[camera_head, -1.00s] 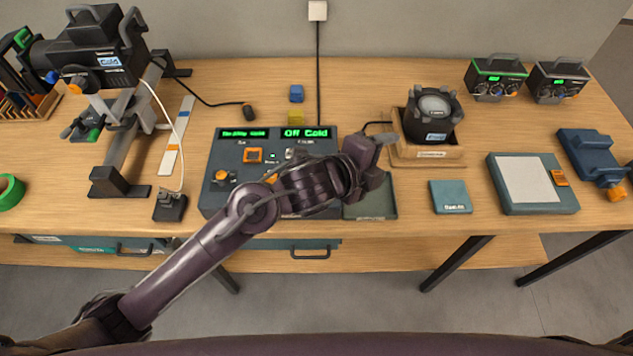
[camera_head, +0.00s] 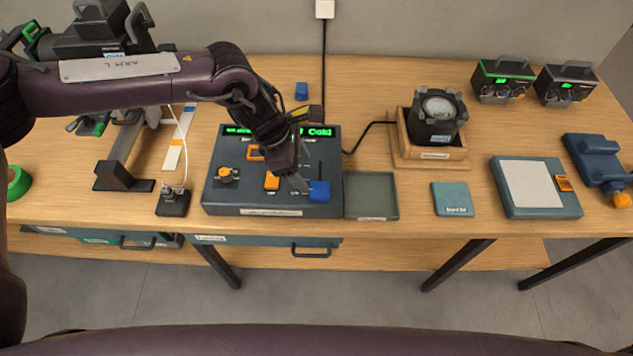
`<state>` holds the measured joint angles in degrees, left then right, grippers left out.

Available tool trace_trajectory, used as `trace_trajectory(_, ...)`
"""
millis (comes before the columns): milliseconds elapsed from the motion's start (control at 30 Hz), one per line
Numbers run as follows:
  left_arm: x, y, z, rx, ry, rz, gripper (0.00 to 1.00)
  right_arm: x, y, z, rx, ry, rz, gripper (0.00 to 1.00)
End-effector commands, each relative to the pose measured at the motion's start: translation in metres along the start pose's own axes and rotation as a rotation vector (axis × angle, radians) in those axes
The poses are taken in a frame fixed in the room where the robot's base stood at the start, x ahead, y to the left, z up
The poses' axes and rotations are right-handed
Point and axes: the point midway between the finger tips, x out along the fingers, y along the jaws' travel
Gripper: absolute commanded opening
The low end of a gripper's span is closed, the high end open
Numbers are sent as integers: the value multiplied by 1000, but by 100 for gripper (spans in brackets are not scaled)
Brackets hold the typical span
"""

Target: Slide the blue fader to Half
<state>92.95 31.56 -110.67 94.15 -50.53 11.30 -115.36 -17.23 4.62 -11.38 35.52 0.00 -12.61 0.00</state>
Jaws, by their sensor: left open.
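The dark control console (camera_head: 222,200) stands on the bench, left of centre, with green lit displays along its back edge. The blue fader (camera_head: 319,191) is a blue cap near the console's front right corner, at the near end of its panel. My left gripper (camera_head: 299,181) points down over the console, just left of the blue fader. It is open; a fingertip lies close to the cap, and I cannot tell whether they touch. My arm hides part of the panel and the displays. "Cold" is readable on the right display. My right gripper is not in view.
An orange fader (camera_head: 272,181) and an orange-capped knob (camera_head: 228,175) are on the same panel. A shallow dark tray (camera_head: 371,197) adjoins the console's right side. A lamp in a wooden holder (camera_head: 435,125) stands further right.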

Motion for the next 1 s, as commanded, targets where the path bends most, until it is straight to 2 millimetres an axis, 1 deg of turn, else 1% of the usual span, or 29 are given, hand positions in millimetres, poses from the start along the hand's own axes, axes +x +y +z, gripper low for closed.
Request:
trace_trajectory(67,5,-1,-1,3,4,-5,64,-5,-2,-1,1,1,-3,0)
trace_trajectory(400,57,-1,1,2,3,-4,64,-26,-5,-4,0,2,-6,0)
trace_trajectory(500,68,-1,0,1,2,-3,64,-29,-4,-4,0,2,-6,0)
trace_trajectory(633,75,-1,0,1,1,-1,64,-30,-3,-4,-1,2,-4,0)
trace_trajectory(867,76,0,0,1,0,0,64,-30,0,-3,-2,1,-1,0)
trace_trajectory(1000,76,0,0,1,0,0,47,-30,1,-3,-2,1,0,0)
